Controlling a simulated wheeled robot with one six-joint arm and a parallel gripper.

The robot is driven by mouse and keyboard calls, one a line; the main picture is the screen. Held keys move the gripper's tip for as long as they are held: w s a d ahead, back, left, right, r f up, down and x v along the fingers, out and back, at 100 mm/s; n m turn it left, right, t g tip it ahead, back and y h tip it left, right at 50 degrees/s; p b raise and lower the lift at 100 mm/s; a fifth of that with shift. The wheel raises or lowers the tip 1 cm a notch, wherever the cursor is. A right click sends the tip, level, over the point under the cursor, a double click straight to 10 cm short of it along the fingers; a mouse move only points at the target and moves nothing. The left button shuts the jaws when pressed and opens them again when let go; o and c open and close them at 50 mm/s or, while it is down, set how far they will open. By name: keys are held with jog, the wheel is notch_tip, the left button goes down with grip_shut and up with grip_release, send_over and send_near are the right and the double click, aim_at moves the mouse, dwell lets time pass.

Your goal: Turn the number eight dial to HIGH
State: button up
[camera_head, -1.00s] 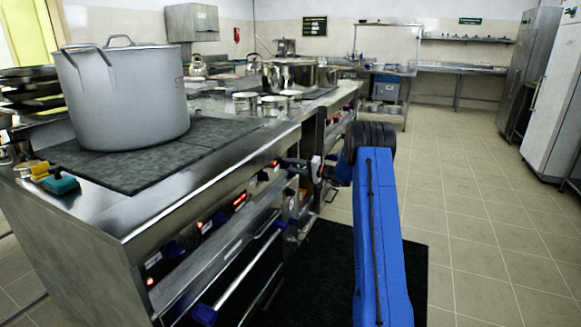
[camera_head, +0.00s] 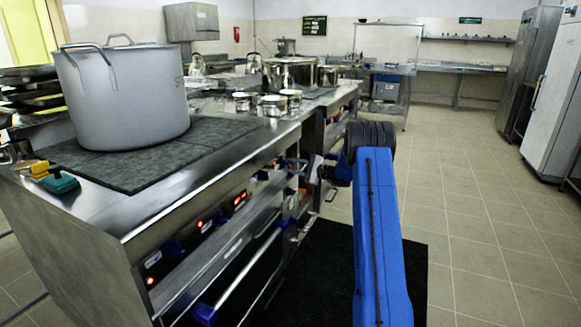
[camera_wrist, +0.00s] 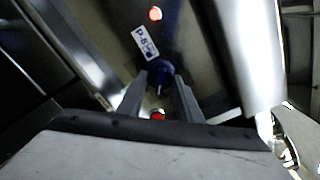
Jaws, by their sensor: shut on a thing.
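A dark blue dial (camera_wrist: 160,74) sits on the stove's front panel in the wrist view. Its pointer marks are too small to read. A white label (camera_wrist: 145,43) beside it seems to start with "P-8". My gripper (camera_wrist: 158,88) has one finger on each side of the dial and is shut on it. In the head view my gripper (camera_head: 296,163) is at the front panel of the stove (camera_head: 180,215), small and partly hidden by my wrist. The dial itself cannot be made out there.
A red light (camera_wrist: 155,14) and a second red light (camera_wrist: 158,115) glow near the dial. A steel rail (camera_wrist: 250,55) runs beside it. A large grey pot (camera_head: 125,100) stands on the stove top. The floor to the right is clear.

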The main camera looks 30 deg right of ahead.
jog(key=m, duration=0.4)
jog(key=shift+s+f+m, duration=0.1)
jog(key=shift+f+m, duration=0.05)
jog(key=shift+m, duration=0.25)
jog(key=m, duration=1.3)
jog(key=shift+s+a+m, duration=0.15)
jog(key=shift+m, duration=0.15)
jog(key=o, duration=1)
jog(key=v, duration=1.7)
jog(key=shift+s, duration=0.15)
